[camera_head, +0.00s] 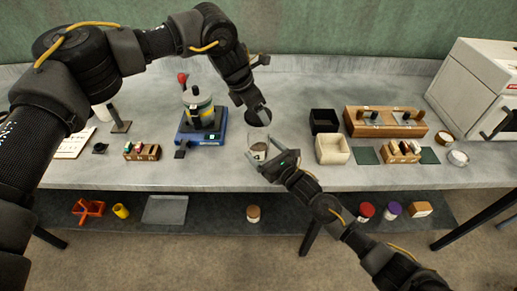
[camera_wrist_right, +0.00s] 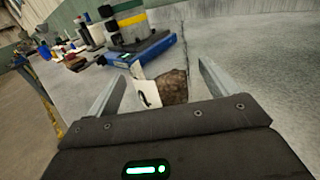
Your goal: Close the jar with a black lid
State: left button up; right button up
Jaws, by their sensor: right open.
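A clear glass jar (camera_head: 257,142) with brown grain and a white label stands on the grey table near its front edge. My right gripper (camera_head: 273,163) is open and low at the jar's front right. In the right wrist view the jar's brown grain (camera_wrist_right: 173,87) shows between the two spread fingers, with a visible gap to the right finger. My left gripper (camera_head: 257,116) is above and just behind the jar, pointing down. A dark round shape at its end may be the black lid; its fingers are hidden, so I cannot tell whether it holds it.
A blue scale (camera_head: 203,135) with a grey and yellow device stands left of the jar. A black box (camera_head: 323,121) and a cream box (camera_head: 332,150) stand close on the right. A wooden rack (camera_head: 385,121) and a white oven (camera_head: 478,88) are farther right.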

aim_at(257, 130)
jog(key=shift+x, duration=1)
jog(key=shift+w+a, duration=0.2)
jog(key=shift+w, duration=0.05)
jog(key=c, duration=1.5)
pick_arm(q)
jog(key=shift+f, duration=2.5)
jog(key=shift+f, duration=0.85)
jog(key=shift+f, duration=0.6)
